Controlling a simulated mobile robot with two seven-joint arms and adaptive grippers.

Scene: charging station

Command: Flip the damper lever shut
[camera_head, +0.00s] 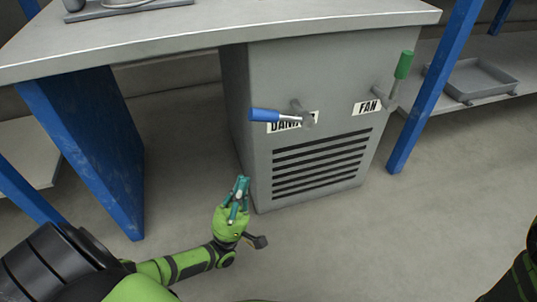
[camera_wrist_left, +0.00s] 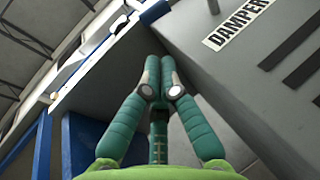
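The damper lever (camera_head: 264,115) has a blue handle on a metal rod and points left, roughly level, from its pivot on the grey cabinet front. It partly covers the DAMPER label (camera_head: 284,124), which also shows in the wrist view (camera_wrist_left: 236,24). My left gripper (camera_head: 240,182) is below the blue handle and slightly left of it, clear of it, near the cabinet's lower left edge. In the wrist view its green fingers (camera_wrist_left: 160,65) come together at the tips with nothing between them. My right gripper is out of view.
A green-handled lever (camera_head: 404,65) stands upright by the FAN label (camera_head: 367,107). Vent slots (camera_head: 320,163) lie below on the cabinet (camera_head: 355,60). A blue table leg (camera_head: 85,140) stands left. A blue shelf post (camera_head: 435,85) and a grey tray (camera_head: 480,78) are right. Floor before the cabinet is clear.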

